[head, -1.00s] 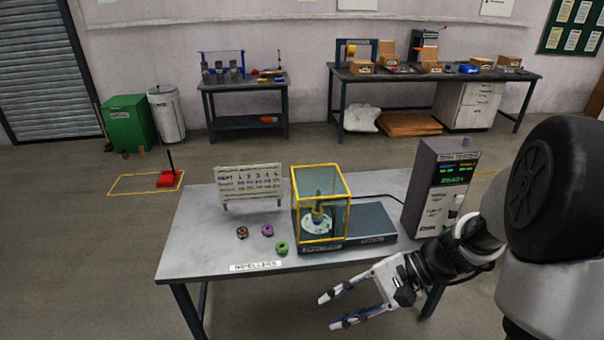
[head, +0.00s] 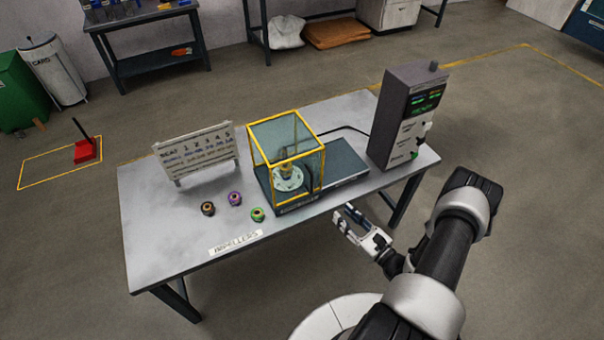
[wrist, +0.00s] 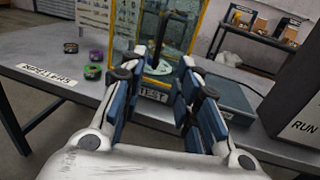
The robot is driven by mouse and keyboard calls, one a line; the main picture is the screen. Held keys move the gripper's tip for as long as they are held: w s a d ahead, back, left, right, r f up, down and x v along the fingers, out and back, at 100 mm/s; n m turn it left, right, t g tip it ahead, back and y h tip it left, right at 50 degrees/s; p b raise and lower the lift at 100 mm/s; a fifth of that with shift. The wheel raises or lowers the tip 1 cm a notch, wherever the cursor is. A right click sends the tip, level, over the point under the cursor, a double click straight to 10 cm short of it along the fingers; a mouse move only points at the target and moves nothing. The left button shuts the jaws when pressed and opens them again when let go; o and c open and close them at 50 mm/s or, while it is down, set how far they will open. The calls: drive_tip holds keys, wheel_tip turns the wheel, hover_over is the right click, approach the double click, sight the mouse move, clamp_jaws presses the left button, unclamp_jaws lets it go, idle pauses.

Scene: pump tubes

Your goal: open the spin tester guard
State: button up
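The spin tester guard (head: 262,147) is a yellow-framed clear box standing on the dark tester base (head: 340,161) on the grey table. It looks closed around a white round plate with a brass-coloured hub (head: 288,178). My gripper (head: 343,216) is in front of the table's front edge, to the right of the guard and apart from it. In the wrist view my gripper (wrist: 160,72) has its two fingers spread with nothing between them. The guard (wrist: 203,12) shows beyond the fingertips there, partly hidden by them.
Three small impellers (head: 235,198) sit left of the guard, by a paper label (head: 236,242). A seat chart board (head: 195,154) stands behind them. A tall grey control box (head: 405,115) stands at the table's right end, with a cable behind the tester. The table's left part is clear.

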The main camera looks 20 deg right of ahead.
sight(311, 192)
drive_tip(key=b+x, duration=0.2)
drive_tip(key=x, duration=1.5)
drive_tip(key=shift+f, duration=0.15)
drive_tip(key=shift+c, duration=0.2)
clamp_jaws()
